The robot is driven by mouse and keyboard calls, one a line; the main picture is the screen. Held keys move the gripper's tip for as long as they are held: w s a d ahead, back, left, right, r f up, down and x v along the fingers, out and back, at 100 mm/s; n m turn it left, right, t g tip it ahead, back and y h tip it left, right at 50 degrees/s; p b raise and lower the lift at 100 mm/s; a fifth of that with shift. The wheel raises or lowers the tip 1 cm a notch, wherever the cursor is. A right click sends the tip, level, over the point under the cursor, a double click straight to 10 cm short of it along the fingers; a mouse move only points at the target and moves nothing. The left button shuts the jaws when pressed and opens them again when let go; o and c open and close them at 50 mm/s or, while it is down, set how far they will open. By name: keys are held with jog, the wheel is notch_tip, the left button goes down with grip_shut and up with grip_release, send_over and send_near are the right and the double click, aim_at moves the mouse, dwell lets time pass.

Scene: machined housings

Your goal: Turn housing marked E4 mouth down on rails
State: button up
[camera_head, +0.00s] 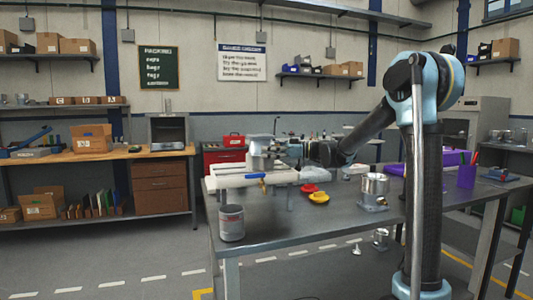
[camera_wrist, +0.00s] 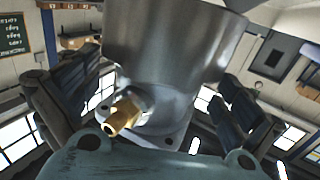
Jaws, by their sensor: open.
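A bare-metal housing (camera_wrist: 170,45) fills the upper middle of the wrist view, with a flange with holes and a brass fitting (camera_wrist: 124,115) at its lower end. My gripper (camera_wrist: 155,80) is open, its dark fingers on either side of this housing, with gaps visible. In the head view my gripper (camera_head: 306,153) reaches left towards a grey metal housing (camera_head: 264,146) above the table, apparently the same one. Pale bars (camera_head: 228,170), possibly the rails, lie beside it. Another flanged housing (camera_head: 374,188) stands upright on the table. I cannot read an E4 mark on either.
A grey can (camera_head: 231,222) stands at the table's (camera_head: 290,226) near left corner. Red and yellow dishes (camera_head: 315,194) lie mid-table. A blue-handled valve (camera_head: 262,180) sits by the pale bars. A purple cup (camera_head: 466,176) stands at the right. The front middle of the table is clear.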

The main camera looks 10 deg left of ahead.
jog(key=w+d, duration=0.1)
jog(key=d, duration=1.1)
jog(key=shift+f, duration=0.1)
jog(key=s+d+f+m+t+h, duration=0.1)
jog(key=s+d+f+m+h, duration=0.2)
jog(key=s+d+f, duration=0.1)
jog(key=s+d+f+m+t+h, duration=0.1)
jog(key=s+d+f+m+h, duration=0.2)
jog(key=s+f, duration=0.3)
jog(key=s+d+f+m+h, duration=0.2)
jog(key=s+d+f, duration=0.3)
jog(key=s, duration=0.3)
jog(key=shift+d+f+m+t+h, duration=0.25)
jog(key=shift+d+m+t+h, duration=0.2)
jog(key=shift+m, duration=0.25)
jog(key=s+d+f+m+h, duration=0.4)
jog(key=s+d+f, duration=0.3)
jog(key=d, duration=0.3)
jog(key=s+d+f+m+t+h, duration=0.1)
jog(key=s+d+f+m+h, duration=0.4)
jog(key=s+d+f, duration=0.3)
notch_tip(320, 180, down, 2)
jog(key=shift+s+d+f, duration=0.1)
jog(key=shift+s+d, duration=0.1)
jog(key=shift+d, duration=0.85)
